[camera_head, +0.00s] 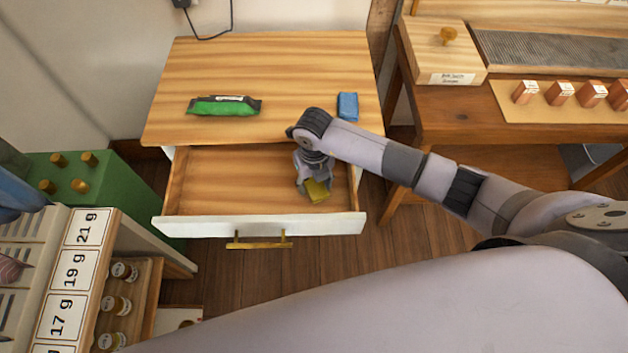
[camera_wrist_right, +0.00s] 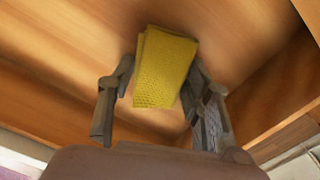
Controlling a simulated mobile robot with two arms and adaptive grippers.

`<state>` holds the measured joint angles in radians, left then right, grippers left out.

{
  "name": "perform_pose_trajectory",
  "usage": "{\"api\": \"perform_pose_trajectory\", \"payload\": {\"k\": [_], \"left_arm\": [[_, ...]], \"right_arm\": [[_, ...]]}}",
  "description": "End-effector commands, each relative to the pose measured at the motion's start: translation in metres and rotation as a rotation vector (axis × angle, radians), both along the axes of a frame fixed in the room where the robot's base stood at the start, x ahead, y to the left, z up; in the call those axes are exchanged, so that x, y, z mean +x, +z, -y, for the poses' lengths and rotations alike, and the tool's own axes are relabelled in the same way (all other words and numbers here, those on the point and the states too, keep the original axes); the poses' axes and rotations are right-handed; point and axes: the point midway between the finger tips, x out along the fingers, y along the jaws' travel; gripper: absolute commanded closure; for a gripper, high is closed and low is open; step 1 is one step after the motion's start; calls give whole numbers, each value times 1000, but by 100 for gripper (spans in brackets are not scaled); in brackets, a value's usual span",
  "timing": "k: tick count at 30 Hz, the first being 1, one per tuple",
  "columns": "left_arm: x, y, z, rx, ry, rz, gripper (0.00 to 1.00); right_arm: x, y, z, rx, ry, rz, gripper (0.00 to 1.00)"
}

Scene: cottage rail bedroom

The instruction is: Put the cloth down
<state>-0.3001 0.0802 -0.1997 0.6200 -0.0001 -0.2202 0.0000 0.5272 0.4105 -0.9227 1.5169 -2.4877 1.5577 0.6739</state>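The folded yellow cloth (camera_head: 318,191) is inside the open drawer (camera_head: 262,226), toward its right side. My right gripper (camera_head: 313,184) reaches down into the drawer from above, with the cloth at its fingertips. In the right wrist view the cloth (camera_wrist_right: 165,68) fills the space between the two fingers of my right gripper (camera_wrist_right: 162,75), which close on its side edges. The wooden drawer floor (camera_wrist_right: 245,30) is behind it. I cannot tell whether the cloth touches the floor. My left gripper is not in view.
On the cabinet top (camera_head: 290,70) lie a green packet (camera_head: 224,106) and a blue block-like packet (camera_head: 347,106). A wooden table (camera_head: 460,105) with small boxes stands on the right. A green crate (camera_head: 100,195) and a labelled rack (camera_head: 75,270) are on the left. The drawer's left half is bare.

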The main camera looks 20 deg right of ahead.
Motion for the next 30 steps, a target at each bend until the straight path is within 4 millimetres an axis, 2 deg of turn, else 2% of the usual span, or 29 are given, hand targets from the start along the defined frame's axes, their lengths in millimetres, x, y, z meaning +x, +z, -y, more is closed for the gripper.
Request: {"api": "perform_pose_trajectory", "payload": {"k": [7,15,19,23,30], "left_arm": [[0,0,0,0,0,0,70],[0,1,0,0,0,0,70],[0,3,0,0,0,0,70],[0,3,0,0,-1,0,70],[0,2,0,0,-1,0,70]], "right_arm": [[0,0,0,0,0,0,36],[0,1,0,0,-1,0,36],[1,7,0,1,0,2,36],[2,28,0,3,1,5,36],[2,80,0,2,1,6,36]]}}
